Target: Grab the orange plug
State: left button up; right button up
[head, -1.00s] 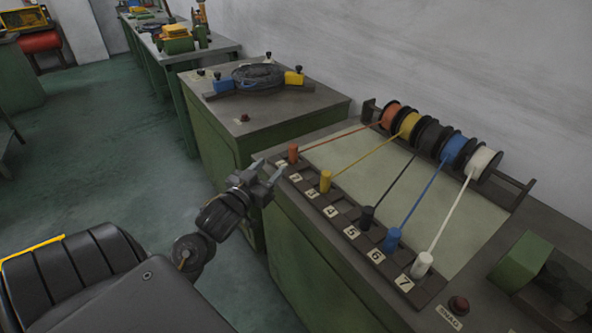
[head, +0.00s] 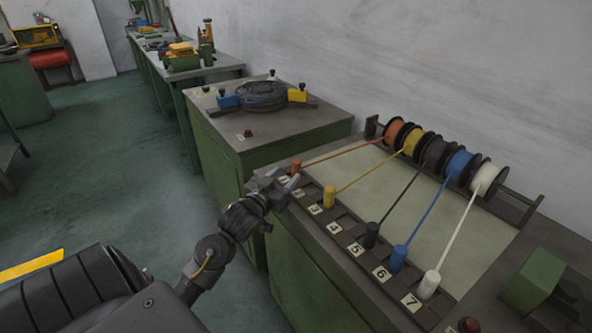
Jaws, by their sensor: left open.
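The orange plug (head: 296,167) stands upright in the numbered strip (head: 345,232) at its far left end. An orange wire runs from it to the orange spool (head: 393,131). My left gripper (head: 285,181) is open and empty at the strip's far left corner, just in front of the orange plug. Its fingers point up toward the plug, and I cannot tell whether they touch it. My right gripper is not in view.
Yellow (head: 329,196), black (head: 371,235), blue (head: 398,258) and white (head: 430,284) plugs stand along the same strip, each wired to its spool. A green box (head: 533,282) sits at the right. A second green bench (head: 275,127) with a black coil stands behind.

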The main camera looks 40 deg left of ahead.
aim_at(294, 167)
pick_arm(q)
jog(key=w, duration=0.4)
jog(key=shift+a+r, duration=0.15)
jog(key=shift+a, duration=0.05)
jog(key=shift+w, duration=0.3)
jog(key=shift+a, duration=0.1)
jog(key=shift+c, duration=1)
jog(key=c, duration=0.7)
jog(key=shift+c, duration=0.9)
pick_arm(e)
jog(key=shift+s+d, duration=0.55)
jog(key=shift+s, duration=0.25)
